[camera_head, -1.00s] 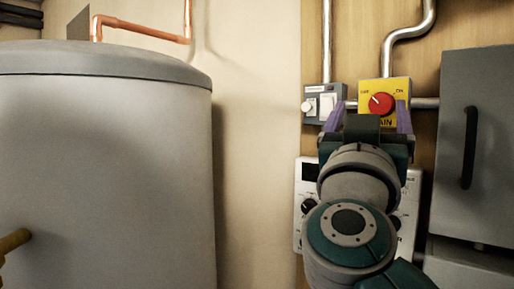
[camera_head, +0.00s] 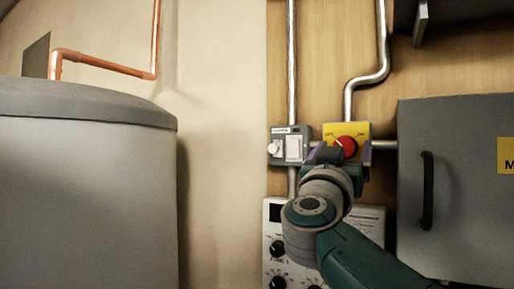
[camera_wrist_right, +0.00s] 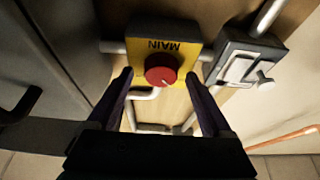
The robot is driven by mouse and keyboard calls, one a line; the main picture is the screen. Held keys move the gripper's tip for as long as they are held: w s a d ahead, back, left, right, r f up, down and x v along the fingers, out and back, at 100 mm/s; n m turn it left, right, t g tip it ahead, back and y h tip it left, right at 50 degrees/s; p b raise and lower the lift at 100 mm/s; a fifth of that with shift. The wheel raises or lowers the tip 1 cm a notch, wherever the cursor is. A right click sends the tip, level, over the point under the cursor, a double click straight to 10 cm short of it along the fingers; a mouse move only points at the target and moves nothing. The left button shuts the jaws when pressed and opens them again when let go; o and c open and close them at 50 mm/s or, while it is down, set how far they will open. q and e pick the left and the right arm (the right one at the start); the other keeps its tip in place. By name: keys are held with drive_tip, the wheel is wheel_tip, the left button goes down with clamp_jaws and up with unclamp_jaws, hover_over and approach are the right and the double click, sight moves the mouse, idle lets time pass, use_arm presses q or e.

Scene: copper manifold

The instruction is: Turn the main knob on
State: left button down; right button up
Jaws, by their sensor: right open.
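The main knob (camera_head: 347,146) is a round red knob on a yellow plate (camera_head: 361,131) on the wall. In the right wrist view the knob (camera_wrist_right: 161,69) shows upside down under the word MAIN, with its white mark toward the lower right. In the head view this is the upper left, the OFF side. My right gripper (camera_head: 339,154) is open just in front of the plate. In the right wrist view its fingers (camera_wrist_right: 158,78) lie to either side of the knob with gaps; touch is not visible. The gripper hides the knob's lower part in the head view. My left gripper is out of view.
A grey switch box (camera_head: 290,146) sits close left of the plate. A grey cabinet (camera_head: 464,220) with a black handle stands to the right. A white control panel (camera_head: 273,226) is below, partly behind my arm. Metal pipes (camera_head: 384,50) run above. A large grey tank (camera_head: 85,200) fills the left.

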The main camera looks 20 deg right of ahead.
clamp_jaws()
idle(0.7)
